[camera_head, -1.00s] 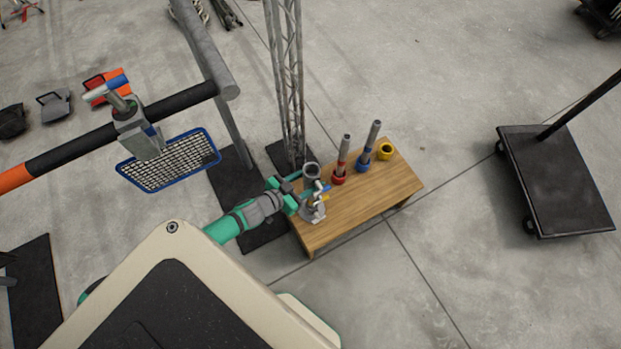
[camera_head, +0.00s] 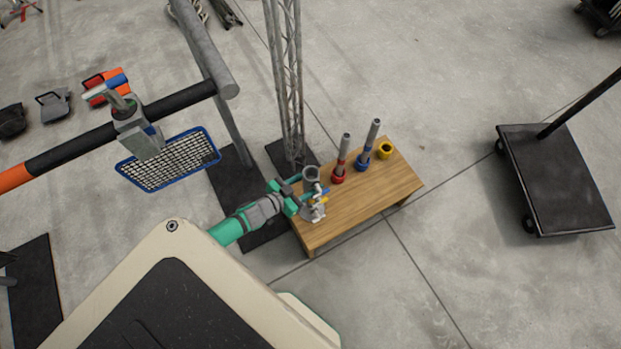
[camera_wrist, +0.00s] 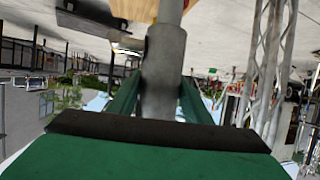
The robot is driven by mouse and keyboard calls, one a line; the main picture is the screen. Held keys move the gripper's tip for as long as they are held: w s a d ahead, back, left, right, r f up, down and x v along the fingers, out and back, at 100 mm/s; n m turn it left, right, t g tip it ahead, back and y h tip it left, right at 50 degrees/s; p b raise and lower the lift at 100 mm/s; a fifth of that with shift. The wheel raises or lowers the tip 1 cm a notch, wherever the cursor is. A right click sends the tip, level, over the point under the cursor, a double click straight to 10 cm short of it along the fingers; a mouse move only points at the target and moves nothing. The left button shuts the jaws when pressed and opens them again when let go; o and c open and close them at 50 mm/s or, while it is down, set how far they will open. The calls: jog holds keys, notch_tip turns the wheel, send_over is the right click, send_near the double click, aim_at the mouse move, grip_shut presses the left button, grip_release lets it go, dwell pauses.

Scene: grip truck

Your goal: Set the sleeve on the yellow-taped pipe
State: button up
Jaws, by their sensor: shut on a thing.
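My gripper (camera_head: 305,197) is over the left end of the wooden table in the head view. In the wrist view it is shut on a grey tube (camera_wrist: 163,75), which looks like the sleeve. A thinner, lighter shaft (camera_wrist: 171,10) shows beyond the tube; I cannot tell whether the tube is around it. A yellow ring (camera_head: 385,151) stands at the table's far right, with no pipe seen rising from it. A red-taped pipe (camera_head: 343,155) and a blue-taped pipe (camera_head: 370,142) stand upright nearby. No yellow-taped pipe is clearly visible.
The wooden table (camera_head: 385,190) has bare room at its front right. A grey cup-like ring (camera_head: 311,173) and a metal clamp piece (camera_head: 314,212) are close to my gripper. A lattice truss (camera_head: 288,80) stands behind the left end. A black cart (camera_head: 555,180) is right.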

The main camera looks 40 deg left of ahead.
jog(key=shift+f, duration=0.7)
jog(key=shift+w+f, duration=0.1)
jog(key=shift+f, duration=0.3)
dwell(0.6)
jog(key=o, duration=1.6)
jog(key=shift+c, duration=0.2)
jog(key=shift+o, duration=0.2)
jog(key=shift+s+f, duration=0.1)
jog(key=shift+s, duration=0.1)
jog(key=v, duration=1)
jog(key=shift+s+r, duration=0.3)
jog(key=shift+s, duration=0.1)
